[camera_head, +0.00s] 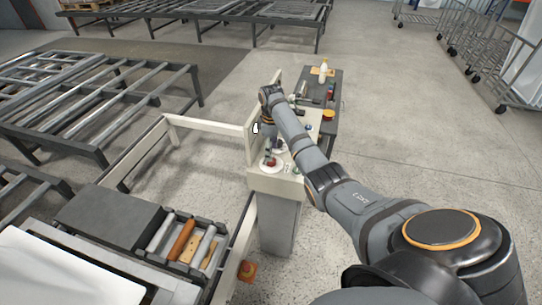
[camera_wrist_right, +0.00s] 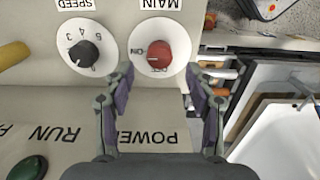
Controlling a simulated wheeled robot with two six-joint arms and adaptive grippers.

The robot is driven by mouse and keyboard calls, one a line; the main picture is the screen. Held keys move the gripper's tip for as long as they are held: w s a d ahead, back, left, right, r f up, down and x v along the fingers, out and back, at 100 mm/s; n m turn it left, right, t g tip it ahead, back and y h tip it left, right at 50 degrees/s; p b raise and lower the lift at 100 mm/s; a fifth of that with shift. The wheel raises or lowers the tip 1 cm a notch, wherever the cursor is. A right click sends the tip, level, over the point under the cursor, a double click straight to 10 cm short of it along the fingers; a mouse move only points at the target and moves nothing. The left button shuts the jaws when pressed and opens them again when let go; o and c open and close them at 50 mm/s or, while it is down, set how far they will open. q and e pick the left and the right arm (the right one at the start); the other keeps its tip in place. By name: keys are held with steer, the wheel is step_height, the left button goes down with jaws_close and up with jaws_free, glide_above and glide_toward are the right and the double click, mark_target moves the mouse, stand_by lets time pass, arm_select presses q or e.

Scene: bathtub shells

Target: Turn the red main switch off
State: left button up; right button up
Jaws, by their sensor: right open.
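The red main switch (camera_wrist_right: 159,55) is a round red knob on a white dial plate, under an upside-down MAIN label in the right wrist view. ON and OFF marks show on its plate; I cannot surely tell which one the knob points at. In the head view the red knob (camera_head: 271,162) is on the cream control panel (camera_head: 284,184). My right gripper (camera_wrist_right: 160,82) is open and empty, its two fingers apart on either side of the dial plate's near edge. In the head view the right gripper (camera_head: 268,150) reaches down just above the knob. My left gripper is not in view.
A black SPEED knob (camera_wrist_right: 84,54) is left of the switch in the wrist view, with a green button (camera_wrist_right: 28,168) and a yellow part (camera_wrist_right: 13,55) nearby. A grey table (camera_head: 322,74) with bottles stands behind the panel. A rail frame (camera_head: 206,127) runs left of it.

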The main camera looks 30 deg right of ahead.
step_height(320, 180, down, 4)
steer(key=shift+f, duration=0.45)
steer(key=shift+c, duration=0.8)
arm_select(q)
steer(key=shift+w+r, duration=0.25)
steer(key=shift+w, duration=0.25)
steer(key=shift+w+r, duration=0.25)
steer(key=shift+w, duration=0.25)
arm_select(e)
steer(key=c, duration=1)
